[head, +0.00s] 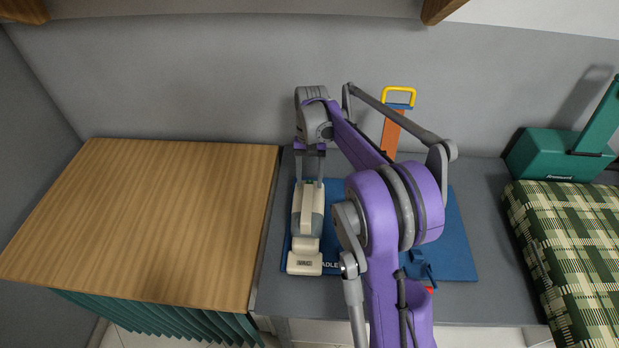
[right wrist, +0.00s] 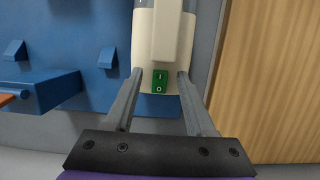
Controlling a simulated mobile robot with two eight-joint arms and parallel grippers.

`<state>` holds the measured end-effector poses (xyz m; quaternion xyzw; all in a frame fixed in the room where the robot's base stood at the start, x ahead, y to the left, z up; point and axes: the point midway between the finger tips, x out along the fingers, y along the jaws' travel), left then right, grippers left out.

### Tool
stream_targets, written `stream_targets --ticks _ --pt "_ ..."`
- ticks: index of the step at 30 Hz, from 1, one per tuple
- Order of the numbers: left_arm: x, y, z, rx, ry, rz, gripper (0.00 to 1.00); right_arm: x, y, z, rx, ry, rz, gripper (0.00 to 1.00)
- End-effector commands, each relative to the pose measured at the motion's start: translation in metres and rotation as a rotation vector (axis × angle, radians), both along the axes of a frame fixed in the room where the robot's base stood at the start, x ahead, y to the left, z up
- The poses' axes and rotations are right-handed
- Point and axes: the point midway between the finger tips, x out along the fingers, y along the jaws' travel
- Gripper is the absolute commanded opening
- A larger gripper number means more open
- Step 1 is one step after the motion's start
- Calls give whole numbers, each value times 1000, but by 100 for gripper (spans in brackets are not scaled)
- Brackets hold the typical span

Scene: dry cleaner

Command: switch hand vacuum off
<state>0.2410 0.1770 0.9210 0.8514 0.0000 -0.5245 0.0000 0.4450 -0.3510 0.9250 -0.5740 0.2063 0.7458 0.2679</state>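The hand vacuum (head: 304,240) is cream and grey, lying on a blue board (head: 455,235) on the grey counter. In the right wrist view, the vacuum's cream body (right wrist: 172,35) fills the upper middle. A small green switch (right wrist: 160,80) with light marks and a ring sits at its near end. My right gripper (head: 310,178) reaches down over the vacuum's far end. My left gripper is not in view.
A wooden-topped unit (head: 150,220) stands left of the counter. An orange piece with a yellow handle (head: 398,97) stands behind my right arm. A green device (head: 555,155) and green plaid cloth (head: 570,240) are at the right. A grey wall (head: 200,75) closes the back.

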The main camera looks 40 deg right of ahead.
Motion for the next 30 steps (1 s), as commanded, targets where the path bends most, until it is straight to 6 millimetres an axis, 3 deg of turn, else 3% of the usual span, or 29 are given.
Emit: stream_targets --ticks 8,21,30 --pt "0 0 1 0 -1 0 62 2 -2 11 -1 -1 0 55" --pt "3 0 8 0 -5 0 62 18 -15 90 -1 -1 0 55" --pt "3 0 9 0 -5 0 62 21 -18 105 0 0 0 55"
